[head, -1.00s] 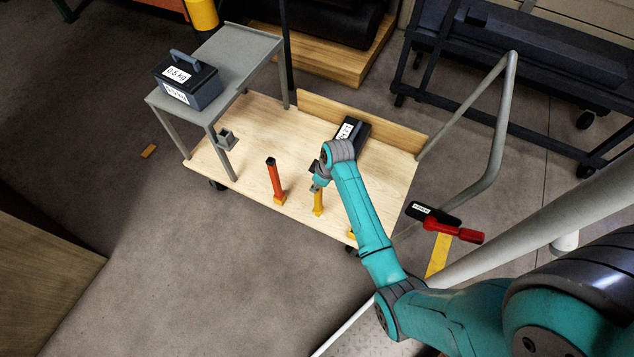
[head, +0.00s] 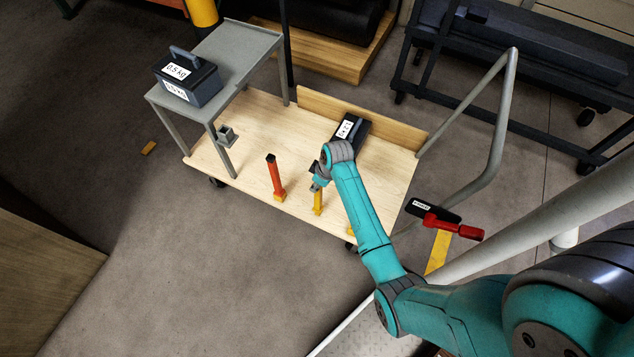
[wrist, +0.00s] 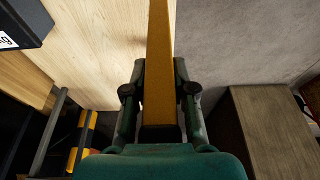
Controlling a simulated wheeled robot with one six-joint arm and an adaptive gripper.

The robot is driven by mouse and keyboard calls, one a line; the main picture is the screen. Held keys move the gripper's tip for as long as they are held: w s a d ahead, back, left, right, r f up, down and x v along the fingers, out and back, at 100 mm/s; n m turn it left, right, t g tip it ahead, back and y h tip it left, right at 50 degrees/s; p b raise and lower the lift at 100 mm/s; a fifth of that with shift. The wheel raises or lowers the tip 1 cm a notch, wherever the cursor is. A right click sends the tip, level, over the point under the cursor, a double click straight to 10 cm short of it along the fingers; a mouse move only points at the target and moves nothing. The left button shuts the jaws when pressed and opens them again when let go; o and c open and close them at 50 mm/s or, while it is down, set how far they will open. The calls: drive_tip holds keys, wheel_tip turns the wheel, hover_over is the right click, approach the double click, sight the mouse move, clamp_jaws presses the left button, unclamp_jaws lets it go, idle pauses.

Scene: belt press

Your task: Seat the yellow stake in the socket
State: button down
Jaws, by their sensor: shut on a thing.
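The yellow stake (head: 318,202) stands roughly upright near the cart's front edge, below my gripper (head: 318,181). In the wrist view, the stake (wrist: 160,65) runs between the two fingers of my gripper (wrist: 160,98), which is shut on it. Its dark end shows close to the palm. Another small yellow piece (head: 351,232) shows at the cart edge, partly hidden by my arm. I cannot tell whether the held stake's lower end is in a socket.
A dark weight (head: 352,128) lies behind my gripper. A red-handled tool (head: 455,228) is at right.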

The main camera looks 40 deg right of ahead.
drive_tip(key=shift+f, duration=0.7)
drive_tip(key=c, duration=0.9)
unclamp_jaws()
drive_tip(key=shift+o, duration=0.2)
drive_tip(key=v, duration=1.2)
